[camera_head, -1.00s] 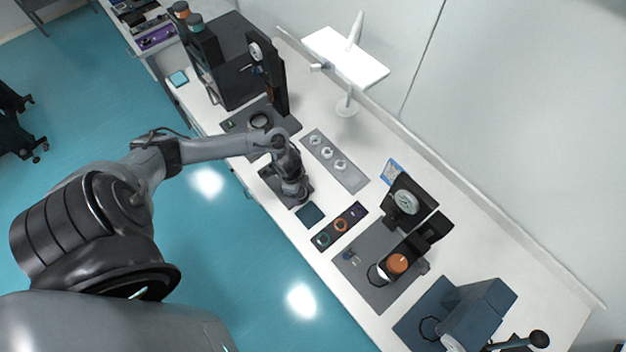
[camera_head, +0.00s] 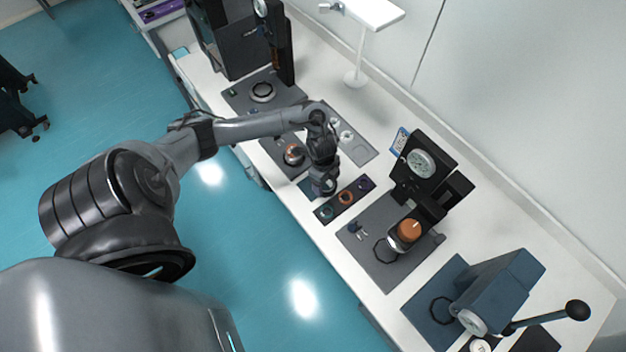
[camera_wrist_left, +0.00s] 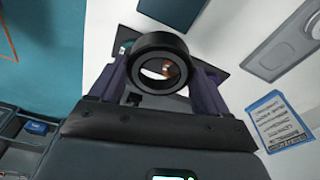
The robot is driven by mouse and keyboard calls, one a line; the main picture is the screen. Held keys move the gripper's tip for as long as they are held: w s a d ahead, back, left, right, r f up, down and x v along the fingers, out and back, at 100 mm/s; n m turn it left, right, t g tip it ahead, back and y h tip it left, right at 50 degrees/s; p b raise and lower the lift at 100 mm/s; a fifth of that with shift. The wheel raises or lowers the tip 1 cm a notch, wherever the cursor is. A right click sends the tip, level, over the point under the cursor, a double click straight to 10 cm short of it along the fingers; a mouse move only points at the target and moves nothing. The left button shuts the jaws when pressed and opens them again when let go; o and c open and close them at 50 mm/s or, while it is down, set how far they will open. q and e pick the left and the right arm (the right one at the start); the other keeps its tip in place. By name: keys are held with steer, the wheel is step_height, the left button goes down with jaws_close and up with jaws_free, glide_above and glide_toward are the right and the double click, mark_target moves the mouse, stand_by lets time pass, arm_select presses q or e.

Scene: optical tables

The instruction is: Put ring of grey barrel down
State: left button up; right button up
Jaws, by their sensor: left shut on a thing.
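I see through the ring's hole to an orange part and the white table. In the head view the held ring is mostly hidden by the gripper, and I cannot tell whether it touches anything. A barrel-like part with an orange band (camera_head: 294,154) stands on a dark mat behind the arm. My right gripper is not seen.
The dark strip (camera_head: 333,207) holds teal, orange and purple rings. A grey tray (camera_head: 362,153) with white round pieces lies behind the gripper. A black machine with an orange knob (camera_head: 409,230) stands to the right. A blue-grey press (camera_head: 497,292) is farther right.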

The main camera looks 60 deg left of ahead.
arm_select(q)
steer(key=a+f, duration=0.1)
steer(key=a, duration=0.1)
steer(key=s+a+f, duration=0.1)
steer(key=a, duration=0.1)
steer(key=a+f, duration=0.1)
steer(key=shift+s+a+f, duration=0.35)
steer(key=shift+a, duration=0.05)
steer(key=shift+f, duration=1.95)
steer(key=shift+f, duration=0.1)
steer(key=shift+f+b, duration=0.15)
steer(key=shift+b, duration=0.2)
steer(key=o, duration=1.2)
steer(key=shift+o, duration=0.2)
